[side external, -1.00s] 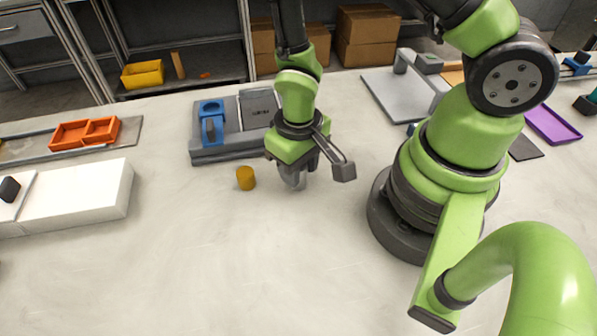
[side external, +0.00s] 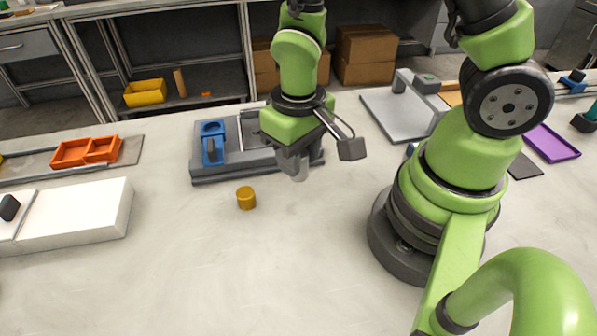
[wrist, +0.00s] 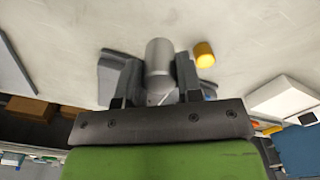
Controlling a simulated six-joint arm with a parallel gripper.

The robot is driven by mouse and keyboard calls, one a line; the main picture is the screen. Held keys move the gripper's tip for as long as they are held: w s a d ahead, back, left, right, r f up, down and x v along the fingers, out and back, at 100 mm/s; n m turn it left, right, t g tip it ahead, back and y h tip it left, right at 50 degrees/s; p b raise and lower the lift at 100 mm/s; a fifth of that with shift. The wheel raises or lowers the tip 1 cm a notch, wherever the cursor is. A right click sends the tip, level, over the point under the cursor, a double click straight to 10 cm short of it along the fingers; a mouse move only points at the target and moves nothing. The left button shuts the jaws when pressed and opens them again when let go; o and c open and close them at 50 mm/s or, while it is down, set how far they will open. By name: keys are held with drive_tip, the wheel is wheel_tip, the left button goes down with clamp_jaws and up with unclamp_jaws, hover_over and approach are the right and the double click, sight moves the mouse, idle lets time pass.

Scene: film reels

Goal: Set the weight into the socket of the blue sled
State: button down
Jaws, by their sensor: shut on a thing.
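My gripper (side external: 296,165) is shut on a silver-grey cylinder, the weight (side external: 299,173), and holds it pointing down above the table. In the wrist view the weight (wrist: 159,62) sits between the two dark fingers (wrist: 158,80). The blue sled (side external: 212,143) stands on a grey base at the back, left of my gripper. The round opening at its far end looks like the socket; its inside is too small to make out. The weight is apart from the sled.
A yellow-orange cylinder (side external: 246,198) stands on the table left of my gripper; the wrist view shows it too (wrist: 204,54). The grey base (side external: 225,178) lies behind. A white block (side external: 80,215) and orange tray (side external: 86,151) are at left. The front table is clear.

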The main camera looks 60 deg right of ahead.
wheel_tip(320, 180, up, 2)
drive_tip(key=shift+w+r, duration=0.25)
drive_tip(key=shift+w, duration=0.15)
drive_tip(key=w+d, duration=0.2)
drive_tip(key=w, duration=1)
drive_tip(key=w+d, duration=0.2)
drive_tip(key=w, duration=0.9)
drive_tip(key=shift+f, duration=2.45)
drive_tip(key=shift+f, duration=0.55)
drive_tip(key=c, duration=1.1)
unclamp_jaws()
drive_tip(key=shift+o, duration=0.2)
wheel_tip(320, 180, up, 11)
